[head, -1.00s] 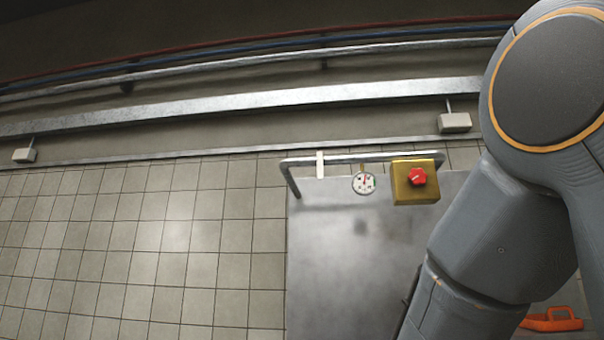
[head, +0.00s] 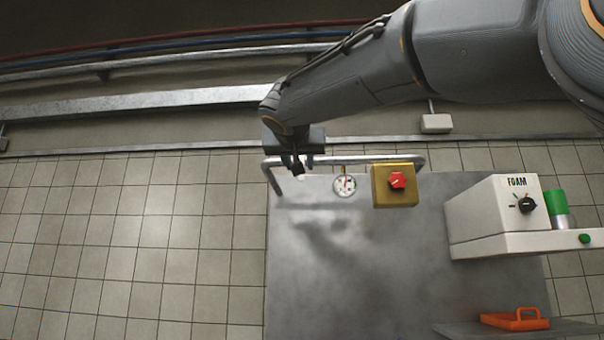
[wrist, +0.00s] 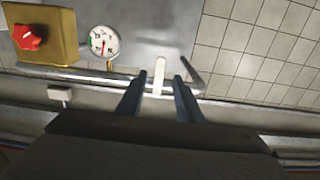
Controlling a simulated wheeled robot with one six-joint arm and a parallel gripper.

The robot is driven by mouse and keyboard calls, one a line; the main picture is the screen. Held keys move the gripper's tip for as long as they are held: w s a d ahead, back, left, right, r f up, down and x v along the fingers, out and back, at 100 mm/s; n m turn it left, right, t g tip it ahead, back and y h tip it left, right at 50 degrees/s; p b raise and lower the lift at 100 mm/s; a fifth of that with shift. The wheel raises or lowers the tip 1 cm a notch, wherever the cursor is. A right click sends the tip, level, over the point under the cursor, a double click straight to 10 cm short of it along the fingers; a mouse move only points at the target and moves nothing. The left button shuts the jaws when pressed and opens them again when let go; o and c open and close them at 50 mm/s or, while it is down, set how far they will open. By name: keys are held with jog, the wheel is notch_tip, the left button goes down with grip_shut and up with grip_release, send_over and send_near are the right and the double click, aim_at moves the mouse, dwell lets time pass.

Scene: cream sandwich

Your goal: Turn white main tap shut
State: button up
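The white main tap (wrist: 160,70) is a short flat white lever set across the grey metal pipe (wrist: 85,74), in the wrist view. In the head view the lever is mostly hidden by my gripper (head: 298,165), with a bit of white (head: 303,174) showing. My gripper is open in the wrist view (wrist: 160,78), with one dark finger on each side of the lever. Small gaps show between the lever and the fingers; I cannot tell whether either touches it.
A round pressure gauge (head: 345,185) and a brass box with a red knob (head: 397,181) sit right of the tap. A FOAM unit (head: 490,225) and an orange handle (head: 515,319) are farther right. The metal worktop (head: 350,270) is mostly clear.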

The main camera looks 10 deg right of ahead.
jog(key=p+x, duration=0.3)
jog(key=x, duration=0.4)
jog(key=shift+w+d+f, duration=0.1)
jog(key=shift+w, duration=0.15)
grip_shut()
